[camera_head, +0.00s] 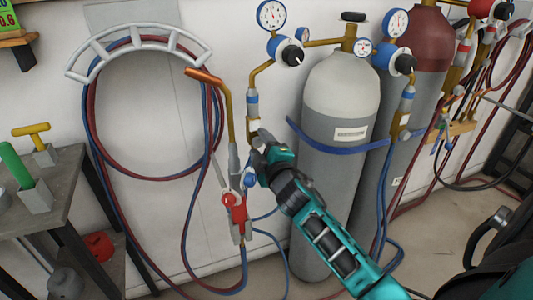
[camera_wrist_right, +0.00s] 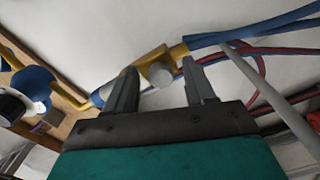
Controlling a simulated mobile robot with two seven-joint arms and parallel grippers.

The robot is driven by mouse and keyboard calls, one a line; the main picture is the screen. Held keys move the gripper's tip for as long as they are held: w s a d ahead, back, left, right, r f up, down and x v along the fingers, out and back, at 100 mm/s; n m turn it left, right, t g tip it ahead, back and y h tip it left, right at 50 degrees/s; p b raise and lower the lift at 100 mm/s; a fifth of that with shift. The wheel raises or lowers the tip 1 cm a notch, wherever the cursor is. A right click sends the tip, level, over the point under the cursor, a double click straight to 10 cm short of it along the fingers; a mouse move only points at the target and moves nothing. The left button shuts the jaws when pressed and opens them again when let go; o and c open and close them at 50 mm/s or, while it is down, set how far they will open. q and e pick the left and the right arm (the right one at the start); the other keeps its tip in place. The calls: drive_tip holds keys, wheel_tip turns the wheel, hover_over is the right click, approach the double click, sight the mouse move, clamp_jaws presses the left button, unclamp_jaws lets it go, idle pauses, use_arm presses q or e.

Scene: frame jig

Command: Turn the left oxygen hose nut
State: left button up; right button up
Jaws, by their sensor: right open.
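The left oxygen line hangs below the left regulator (camera_head: 290,53), with a blue-banded fitting (camera_head: 252,101) and a brass nut (camera_head: 253,126) under it. In the right wrist view the brass nut (camera_wrist_right: 155,72), with a pale round end, lies between and beyond the two fingers. Blue hose runs from its right side. My right gripper (camera_head: 259,140) is at the nut, its jaws partly hidden in the head view. In the wrist view the right gripper (camera_wrist_right: 160,84) is open, with fingers either side of the nut. Contact cannot be told. My left gripper is not in view.
A pale grey cylinder (camera_head: 335,105) stands right of the nut, with a maroon-topped cylinder (camera_head: 425,45) behind. A torch (camera_head: 230,115) and red and blue hoses (camera_head: 90,130) hang at the left. A grey workbench (camera_head: 65,190) stands at far left.

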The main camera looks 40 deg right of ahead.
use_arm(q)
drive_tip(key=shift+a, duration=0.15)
use_arm(e)
drive_tip(key=v, duration=1.2)
drive_tip(key=shift+s, duration=0.4)
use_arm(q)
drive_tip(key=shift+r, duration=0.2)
use_arm(e)
drive_tip(key=shift+f, duration=0.1)
